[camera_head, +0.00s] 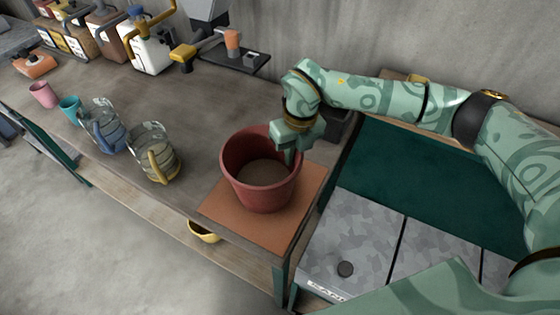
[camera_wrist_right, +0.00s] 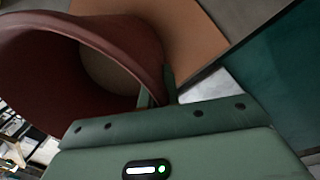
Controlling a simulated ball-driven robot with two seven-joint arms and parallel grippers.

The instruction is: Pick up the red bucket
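The red bucket (camera_head: 262,185) stands on an orange-brown square mat (camera_head: 303,212) at the table's right end, its open top facing up. My right gripper (camera_head: 292,156) is at the bucket's far right rim, pointing down. In the right wrist view the bucket (camera_wrist_right: 60,70) fills the upper left. The fingers of the right gripper (camera_wrist_right: 158,92) sit close together on either side of the rim, one inside and one outside, pinching the wall. No clear gap shows between bucket and mat. My left gripper is not in view.
Two glass mugs, one blue-tinted (camera_head: 108,132) and one yellow-tinted (camera_head: 155,155), stand left of the bucket. A teal cup (camera_head: 70,107) and a pink cup (camera_head: 42,95) are farther left. Bottles and tools line the wall. A yellow bowl (camera_head: 204,231) is on the lower shelf.

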